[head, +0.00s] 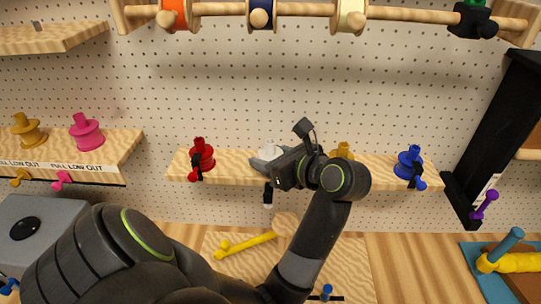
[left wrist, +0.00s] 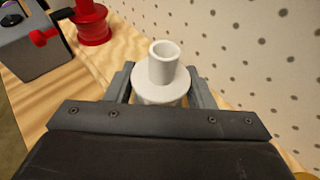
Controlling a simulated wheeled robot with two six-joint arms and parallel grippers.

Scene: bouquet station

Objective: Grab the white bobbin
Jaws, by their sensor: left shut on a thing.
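The white bobbin (left wrist: 162,78) stands upright between the two fingers of my left gripper (left wrist: 160,90) in the left wrist view. The fingers are shut on it from both sides. In the head view my left gripper (head: 266,164) is at the middle of the wooden wall shelf (head: 232,170). There the white bobbin (head: 268,152) shows only as a small white part behind the gripper. I cannot tell whether the bobbin still touches the shelf. My right gripper is not in view.
On the same shelf, a red bobbin (head: 201,158) stands to the left, a mustard bobbin (head: 342,151) close on the right behind my arm, and a blue bobbin (head: 410,162) further right. A pegboard (head: 240,100) rises behind. A rod with ribbon spools (head: 310,10) hangs above.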

